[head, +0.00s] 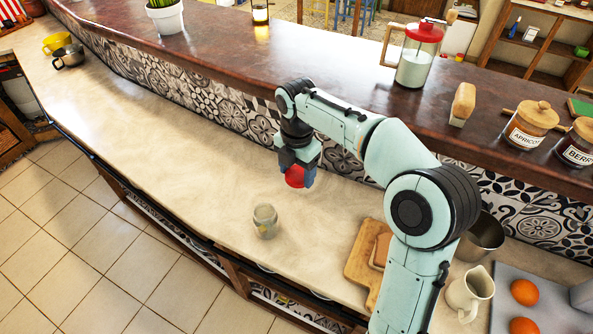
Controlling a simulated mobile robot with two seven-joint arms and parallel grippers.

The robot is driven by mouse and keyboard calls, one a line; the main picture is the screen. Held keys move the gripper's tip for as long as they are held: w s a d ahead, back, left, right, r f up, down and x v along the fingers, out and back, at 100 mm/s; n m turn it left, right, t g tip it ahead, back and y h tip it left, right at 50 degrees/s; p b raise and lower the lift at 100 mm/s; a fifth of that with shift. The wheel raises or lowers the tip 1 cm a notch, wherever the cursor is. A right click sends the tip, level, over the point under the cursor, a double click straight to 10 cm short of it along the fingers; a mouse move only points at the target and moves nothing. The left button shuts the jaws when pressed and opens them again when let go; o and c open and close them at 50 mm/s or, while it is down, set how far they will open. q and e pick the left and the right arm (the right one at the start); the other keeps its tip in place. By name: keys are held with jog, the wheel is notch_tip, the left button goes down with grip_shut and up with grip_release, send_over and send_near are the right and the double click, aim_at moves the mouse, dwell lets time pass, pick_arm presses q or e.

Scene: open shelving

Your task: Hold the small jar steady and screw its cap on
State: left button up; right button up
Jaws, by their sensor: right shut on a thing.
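The small glass jar (265,221) stands upright on the pale lower counter. Its top shows no cap. My right gripper (298,176) points down above the counter, behind and to the right of the jar. It is shut on a round red cap (294,177), which is apart from the jar. The fingers and arm partly hide the cap. My left gripper is not in view.
The pale counter (190,150) is clear left of the jar. A cutting board (360,266), a cream pitcher (470,292) and a tray with oranges (524,291) are at right. A raised brown ledge (240,50) with a tiled face runs behind, bearing a red-lidded jar (418,55).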

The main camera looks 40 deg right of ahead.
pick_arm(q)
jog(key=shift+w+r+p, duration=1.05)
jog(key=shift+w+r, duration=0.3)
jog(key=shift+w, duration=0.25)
pick_arm(e)
jog(key=w+a+f+m, duration=0.2)
jog(key=a+f+m, duration=0.3)
jog(key=m, duration=0.5)
jog(key=w+a+f+m, duration=0.3)
jog(key=a+f+m, duration=0.2)
jog(key=a+m, duration=0.3)
jog(key=shift+m, duration=1.6)
jog(key=shift+a+f, duration=0.1)
